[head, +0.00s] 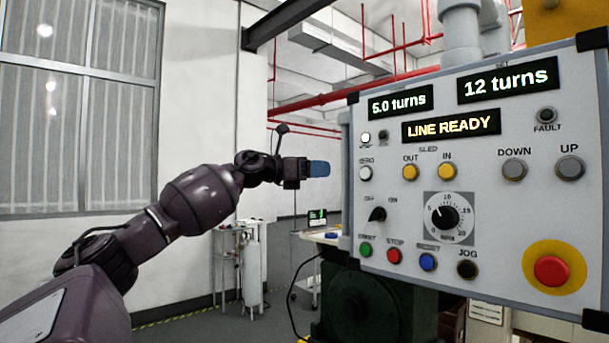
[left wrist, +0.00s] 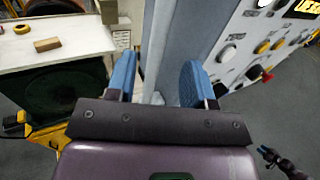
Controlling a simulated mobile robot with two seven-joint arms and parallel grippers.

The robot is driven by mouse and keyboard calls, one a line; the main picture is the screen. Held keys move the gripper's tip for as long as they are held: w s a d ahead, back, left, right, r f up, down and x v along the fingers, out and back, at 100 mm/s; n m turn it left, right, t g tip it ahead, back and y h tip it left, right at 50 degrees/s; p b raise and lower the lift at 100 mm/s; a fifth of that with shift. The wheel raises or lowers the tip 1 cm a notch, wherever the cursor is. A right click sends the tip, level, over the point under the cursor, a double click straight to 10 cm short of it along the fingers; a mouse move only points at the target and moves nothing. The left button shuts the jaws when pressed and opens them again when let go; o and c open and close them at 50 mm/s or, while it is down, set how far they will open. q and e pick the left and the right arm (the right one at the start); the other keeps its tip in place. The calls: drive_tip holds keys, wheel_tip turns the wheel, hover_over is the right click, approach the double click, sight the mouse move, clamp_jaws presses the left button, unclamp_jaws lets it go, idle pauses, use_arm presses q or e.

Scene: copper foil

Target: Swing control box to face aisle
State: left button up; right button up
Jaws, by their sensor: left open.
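The control box (head: 520,215) is a big grey panel at the right of the head view, its buttons facing me at a slant. It also shows in the left wrist view (left wrist: 216,74), its face with buttons turned to the right. My left gripper (head: 318,168) is just left of the box's left edge. In the left wrist view its two blue fingers (left wrist: 158,78) are open, with the box's grey side edge between and beyond them. I cannot tell whether they touch it. What looks like my right gripper (left wrist: 268,154) shows small at the lower right there.
A green machine body (head: 375,310) stands below the box. A metal cart (head: 238,265) stands farther back. The grey floor between cart and machine looks mostly clear.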

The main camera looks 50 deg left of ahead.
use_arm(q)
drive_tip(key=shift+b+v, duration=0.35)
drive_tip(key=shift+v, duration=1.4)
